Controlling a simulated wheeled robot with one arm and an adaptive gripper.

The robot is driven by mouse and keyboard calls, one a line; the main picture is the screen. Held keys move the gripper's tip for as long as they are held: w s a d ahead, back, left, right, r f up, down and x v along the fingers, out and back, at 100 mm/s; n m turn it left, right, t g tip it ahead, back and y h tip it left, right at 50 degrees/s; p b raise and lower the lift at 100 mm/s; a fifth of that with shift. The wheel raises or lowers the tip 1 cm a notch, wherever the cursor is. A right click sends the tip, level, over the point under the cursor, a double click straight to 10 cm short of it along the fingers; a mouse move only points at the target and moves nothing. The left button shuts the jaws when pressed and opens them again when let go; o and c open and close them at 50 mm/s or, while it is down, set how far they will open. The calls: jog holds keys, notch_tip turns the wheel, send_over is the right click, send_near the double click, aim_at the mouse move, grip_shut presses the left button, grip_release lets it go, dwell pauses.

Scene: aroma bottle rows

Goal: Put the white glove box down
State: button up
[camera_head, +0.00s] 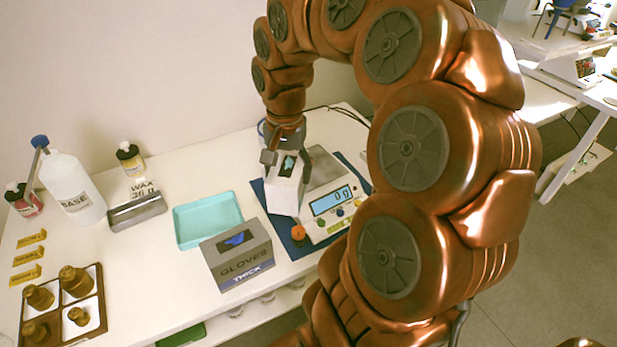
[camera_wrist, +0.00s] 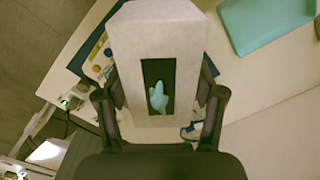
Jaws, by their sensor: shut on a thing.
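The white glove box (camera_head: 286,193) has a dark opening on top with a light blue glove showing. My gripper (camera_head: 287,157) is shut on it from above, one finger on each side. In the wrist view the white glove box (camera_wrist: 160,40) sits between the two fingers of my gripper (camera_wrist: 160,115). The box is upright over the dark blue mat (camera_head: 270,217), just left of the scale (camera_head: 330,205), which reads 0 g. I cannot tell whether its bottom touches the mat.
A grey glove box (camera_head: 238,256) marked "THICK" stands in front left. An orange object (camera_head: 298,232) is close in front of the white box. A base bottle (camera_head: 72,185) stands at the far left.

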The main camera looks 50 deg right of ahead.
jog(key=shift+s+d+f, duration=0.1)
jog(key=shift+s+d, duration=0.05)
jog(key=shift+d, duration=0.3)
jog(key=shift+w+d+f+p, duration=0.8)
jog(key=shift+w+d, duration=0.5)
jog(key=shift+d, duration=0.9)
jog(key=shift+w+d+f+p, duration=0.8)
jog(key=shift+w+d, duration=0.5)
jog(key=shift+d, duration=0.85)
jog(key=shift+w+d+f+p, duration=0.6)
jog(key=shift+w+d+f, duration=0.55)
jog(key=shift+d, duration=1.05)
jog(key=shift+w+r, duration=0.15)
jog(key=shift+r, duration=0.05)
jog(key=shift+f, duration=0.15)
jog(key=o, duration=1.5)
